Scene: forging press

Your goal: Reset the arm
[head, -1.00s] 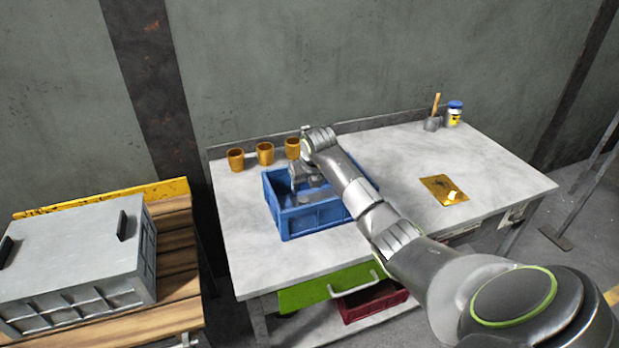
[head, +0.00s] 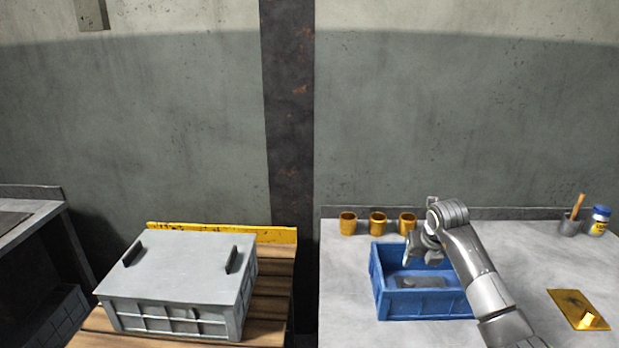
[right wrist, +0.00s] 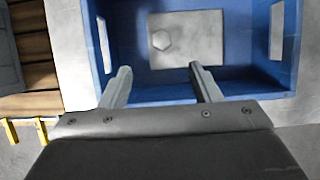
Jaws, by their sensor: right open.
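My right arm comes in from the lower right in the head view. Its right gripper (head: 418,255) hangs over the blue bin (head: 430,305) on the workbench. In the right wrist view the two fingers of the right gripper (right wrist: 163,78) are apart with nothing between them. The blue bin (right wrist: 165,101) lies beyond the fingertips, and a grey block (right wrist: 195,45) with a hexagonal mark rests on its floor. My left gripper is not in view.
Three orange cups (head: 378,223) stand behind the bin. A pot with a wooden handle (head: 569,226), a blue-capped jar (head: 599,220) and a yellow plate (head: 574,308) are on the bench's right. A lidded grey crate (head: 180,275) sits on a wooden pallet to the left.

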